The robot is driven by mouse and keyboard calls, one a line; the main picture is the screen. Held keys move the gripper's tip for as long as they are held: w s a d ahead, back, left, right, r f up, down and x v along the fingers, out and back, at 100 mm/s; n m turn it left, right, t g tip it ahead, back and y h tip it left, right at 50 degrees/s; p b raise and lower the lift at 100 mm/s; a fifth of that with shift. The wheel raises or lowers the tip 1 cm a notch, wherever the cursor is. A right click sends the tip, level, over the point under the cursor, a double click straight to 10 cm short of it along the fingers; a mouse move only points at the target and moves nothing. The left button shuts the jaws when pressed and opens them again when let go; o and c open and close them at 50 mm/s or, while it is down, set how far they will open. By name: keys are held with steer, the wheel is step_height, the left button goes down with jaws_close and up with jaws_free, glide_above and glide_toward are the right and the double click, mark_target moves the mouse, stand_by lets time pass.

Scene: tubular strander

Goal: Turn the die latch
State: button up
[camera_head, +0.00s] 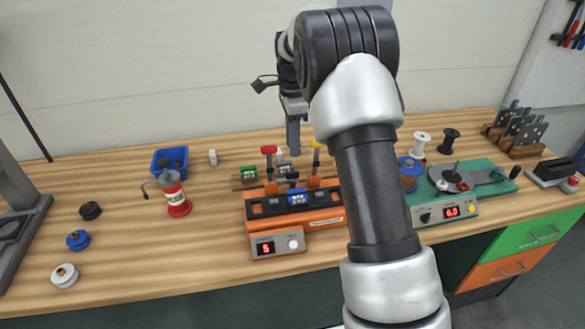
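An orange machine (318,218) with a dark top stands in the middle of the bench. A red-capped lever (269,152) and a yellow-capped lever (316,148) stand upright at its back. I cannot tell which part is the die latch. Small green and grey blocks (249,172) sit behind the machine. My gripper (293,148) points down above the back of the machine, between the two levers in the picture. Its fingers overlap in this view, so their opening does not show. I see nothing clearly held. My arm covers the machine's right side.
Several spools (78,240) lie at the far left. A green turntable unit (470,182) stands at right.

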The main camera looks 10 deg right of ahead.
mark_target(287, 177)
step_height(287, 177, down, 9)
steer(key=shift+f, duration=0.2)
jaws_close()
